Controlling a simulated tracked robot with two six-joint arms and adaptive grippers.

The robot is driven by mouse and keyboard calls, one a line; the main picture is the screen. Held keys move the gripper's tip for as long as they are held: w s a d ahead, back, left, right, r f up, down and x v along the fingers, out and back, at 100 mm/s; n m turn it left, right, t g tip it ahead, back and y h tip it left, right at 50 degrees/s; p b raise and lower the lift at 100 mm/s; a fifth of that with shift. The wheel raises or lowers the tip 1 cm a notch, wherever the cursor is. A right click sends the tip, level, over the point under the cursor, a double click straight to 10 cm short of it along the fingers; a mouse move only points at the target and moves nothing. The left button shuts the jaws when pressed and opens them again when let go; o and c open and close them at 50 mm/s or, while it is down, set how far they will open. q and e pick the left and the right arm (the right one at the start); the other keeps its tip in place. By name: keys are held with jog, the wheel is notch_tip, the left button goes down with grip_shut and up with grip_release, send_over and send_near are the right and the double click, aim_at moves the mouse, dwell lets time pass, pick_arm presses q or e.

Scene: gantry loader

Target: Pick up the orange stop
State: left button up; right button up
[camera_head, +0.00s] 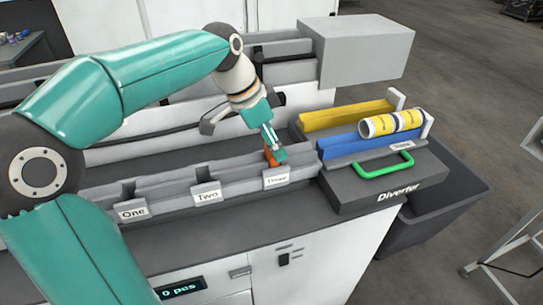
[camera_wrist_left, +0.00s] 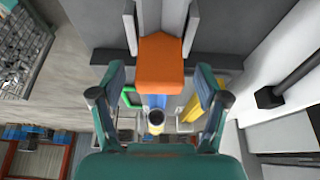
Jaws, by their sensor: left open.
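The orange stop (camera_head: 270,157) is a small block at the slot labelled Three on the grey rail (camera_head: 235,187). In the left wrist view the orange stop (camera_wrist_left: 160,64) stands between two grey upright walls, centred ahead of my fingers. My left gripper (camera_head: 272,143) is right at the stop in the head view and partly hides it. In the wrist view my left gripper (camera_wrist_left: 160,88) is open, one finger to each side of the stop, with a gap on both sides. My right gripper is not in view.
Slots labelled One (camera_head: 132,212) and Two (camera_head: 207,196) lie left along the rail. The diverter (camera_head: 345,190) stands to the right, with a green handle (camera_head: 383,165), yellow and blue channels and a yellow banded cylinder (camera_head: 391,123). A dark bin (camera_head: 440,215) is beyond it.

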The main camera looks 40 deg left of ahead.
pick_arm(q)
grip_shut()
jog(key=shift+r, duration=0.2)
dwell(0.3)
